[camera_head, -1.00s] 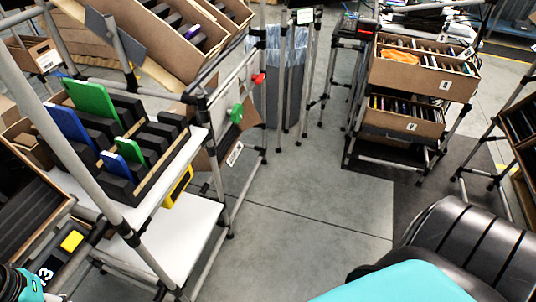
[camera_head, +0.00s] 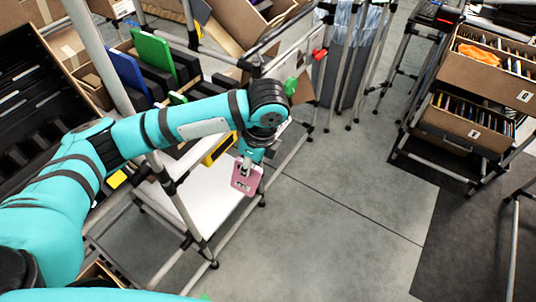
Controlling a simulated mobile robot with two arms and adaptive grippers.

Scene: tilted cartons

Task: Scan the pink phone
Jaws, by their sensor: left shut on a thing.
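My left arm reaches in from the left, and my left gripper (camera_head: 247,166) points down at its end. It is shut on a pink phone (camera_head: 245,180), a flat pink slab with small dark marks on its face. The phone is held in the air in front of the rack, beside the edge of the white lower shelf (camera_head: 190,212). A yellow device (camera_head: 219,147), perhaps a scanner, shows partly behind the arm, under the upper shelf. My right gripper is not in view.
Green (camera_head: 154,54) and blue (camera_head: 128,74) slabs stand in black slots on the left rack. Rack posts (camera_head: 190,215) stand close to the arm. Cartons on a cart (camera_head: 470,130) stand at the right. The grey floor (camera_head: 340,225) between is clear.

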